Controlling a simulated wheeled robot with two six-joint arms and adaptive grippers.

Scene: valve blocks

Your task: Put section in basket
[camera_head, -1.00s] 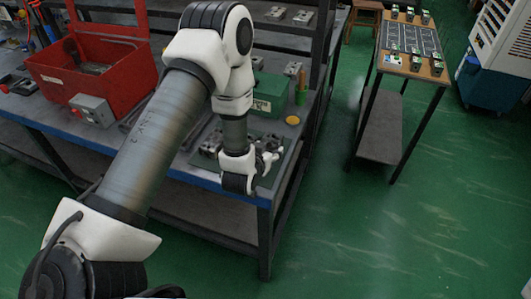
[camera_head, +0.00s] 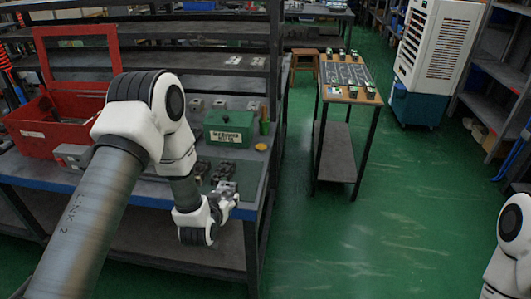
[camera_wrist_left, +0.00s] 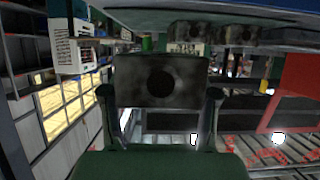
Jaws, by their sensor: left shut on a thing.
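My left gripper (camera_head: 222,200) is shut on a grey metal valve section (camera_head: 227,188), near the front right corner of the workbench in the head view. In the left wrist view the section (camera_wrist_left: 160,81) is a squarish block with a dark round hole, between the two fingers. More dark valve blocks (camera_head: 222,170) sit on the bench just behind the gripper. A red open bin (camera_head: 45,132) stands at the left of the bench, partly hidden by my left arm. My right arm shows at the lower right edge of the head view, but its gripper does not.
A green labelled box (camera_head: 228,127) and a yellow disc (camera_head: 261,147) lie on the bench (camera_head: 257,176). A narrow table (camera_head: 347,75) with several small green-and-white parts stands beyond. The green floor between is clear.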

